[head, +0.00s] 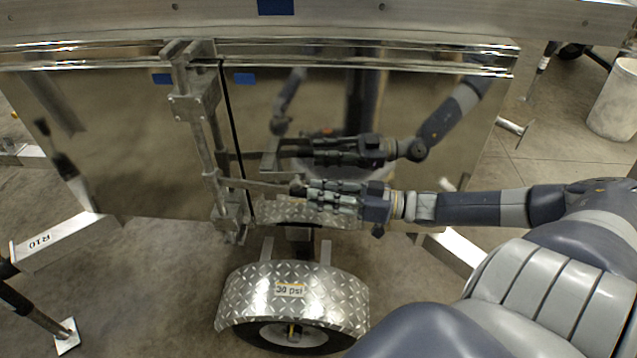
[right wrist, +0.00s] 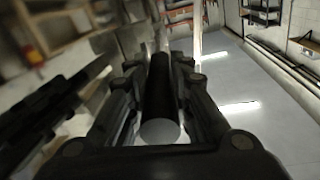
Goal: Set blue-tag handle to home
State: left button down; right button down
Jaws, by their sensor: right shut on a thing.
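A metal latch bar (head: 200,140) runs upright, slightly tilted, along the seam of the shiny trailer doors (head: 120,130). Its handle (head: 252,184) sticks out to the right near the lower end, roughly level in the picture. Blue tags (head: 245,79) mark the doors on both sides of the bar's top. My right gripper (head: 298,188) is shut on the handle's free end. In the right wrist view, the handle (right wrist: 160,100) shows as a dark round bar between the fingers. The door mirrors my right arm and the handle. My left gripper is not in view.
A diamond-plate fender (head: 255,300) marked "30 psi" covers a wheel below the doors. A pale bin (head: 613,100) stands at far right. A metal rail (head: 330,20) crosses the top.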

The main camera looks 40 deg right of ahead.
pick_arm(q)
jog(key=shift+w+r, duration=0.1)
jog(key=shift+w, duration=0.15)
pick_arm(e)
jog(key=shift+f, duration=0.15)
jog(key=c, duration=1.4)
grip_release()
jog(key=shift+c, duration=0.2)
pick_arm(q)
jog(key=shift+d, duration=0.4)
pick_arm(e)
jog(key=shift+f, duration=0.1)
jog(key=shift+s+d+f, duration=0.1)
jog(key=shift+s+d, duration=0.1)
jog(key=shift+s, duration=0.1)
jog(key=v, duration=0.5)
jog(key=shift+s+d+r, duration=0.15)
jog(key=shift+r, duration=0.1)
jog(key=shift+v, duration=2.85)
